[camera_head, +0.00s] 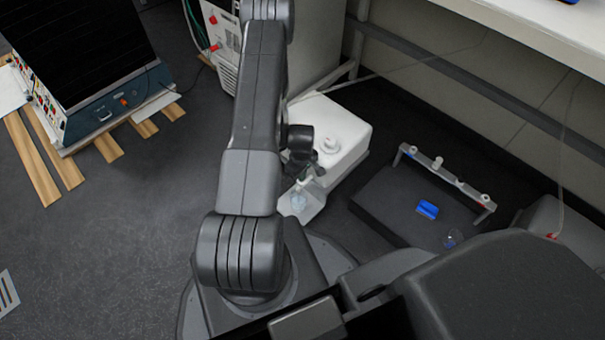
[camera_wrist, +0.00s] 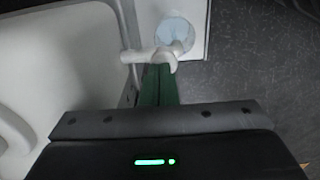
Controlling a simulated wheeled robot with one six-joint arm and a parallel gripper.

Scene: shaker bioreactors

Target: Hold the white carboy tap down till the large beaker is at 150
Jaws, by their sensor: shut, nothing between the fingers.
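The white carboy (camera_head: 338,140) stands on the floor beyond my arm in the head view, and its pale wall (camera_wrist: 60,60) fills the left of the wrist view. Its white tap (camera_wrist: 155,54) sticks out to the right in the wrist view. My gripper (camera_wrist: 158,72) is shut and empty, its green fingertips at the tap, seemingly touching it. The large beaker (camera_wrist: 175,33) shows beyond the tap with pale blue liquid in it. The beaker also shows in the head view (camera_head: 299,199) on a white tray. Its marks are too small to read.
A dark platform (camera_head: 385,205) to the right bears a blue object (camera_head: 427,209) and a small clear vessel (camera_head: 452,238), with a grey rail (camera_head: 445,175) behind. A white bench (camera_head: 540,35) is at upper right. Open floor (camera_head: 120,240) lies to the left.

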